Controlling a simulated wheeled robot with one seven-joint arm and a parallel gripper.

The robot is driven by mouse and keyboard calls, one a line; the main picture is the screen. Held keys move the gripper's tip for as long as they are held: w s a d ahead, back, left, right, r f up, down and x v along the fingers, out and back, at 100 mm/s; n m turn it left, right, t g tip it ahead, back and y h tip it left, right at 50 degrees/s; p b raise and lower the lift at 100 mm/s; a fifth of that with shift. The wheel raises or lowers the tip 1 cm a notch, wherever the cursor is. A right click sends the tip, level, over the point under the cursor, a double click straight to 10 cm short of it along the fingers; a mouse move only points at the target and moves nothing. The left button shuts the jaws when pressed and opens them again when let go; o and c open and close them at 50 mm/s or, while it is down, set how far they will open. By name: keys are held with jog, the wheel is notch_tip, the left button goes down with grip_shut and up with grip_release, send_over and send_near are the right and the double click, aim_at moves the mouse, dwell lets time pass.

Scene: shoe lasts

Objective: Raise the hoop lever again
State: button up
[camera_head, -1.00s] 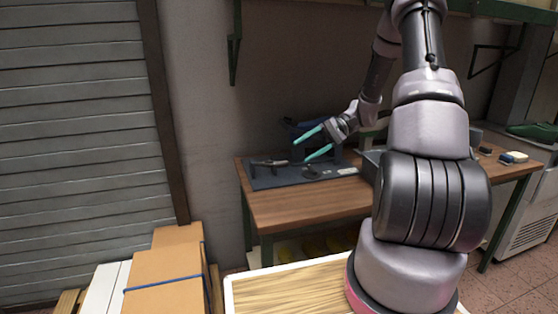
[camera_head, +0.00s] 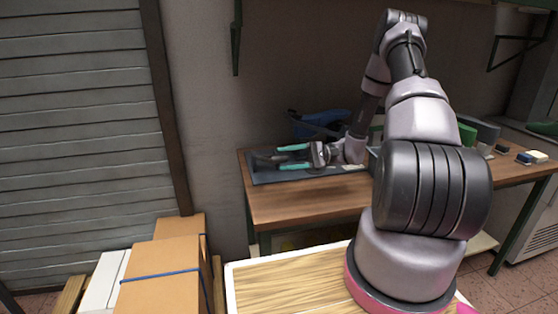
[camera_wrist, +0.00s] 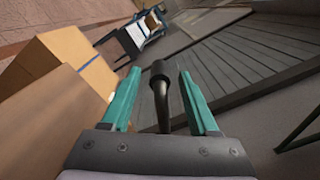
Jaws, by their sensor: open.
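My gripper (camera_head: 278,157) is low over the dark mat (camera_head: 268,178) on the workbench, its teal fingers pointing left. In the wrist view my gripper (camera_wrist: 158,76) is open, one finger on each side of a black lever (camera_wrist: 160,92) with a thicker rounded end. The lever stands between the fingers, with a gap visible on both sides. I take this to be the hoop lever; its base is hidden. In the head view a dark part (camera_head: 262,160) shows at the fingertips, too small to make out.
A blue object (camera_head: 318,124) with a dark bar stands behind the gripper by the wall. Cardboard boxes (camera_head: 163,277) stand at the lower left. Small blocks (camera_head: 530,157) lie at the bench's right end. The wooden bench front (camera_head: 300,202) is clear.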

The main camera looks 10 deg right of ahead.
aim_at(272, 158)
jog(key=shift+a, duration=1.25)
grip_shut()
dwell(0.5)
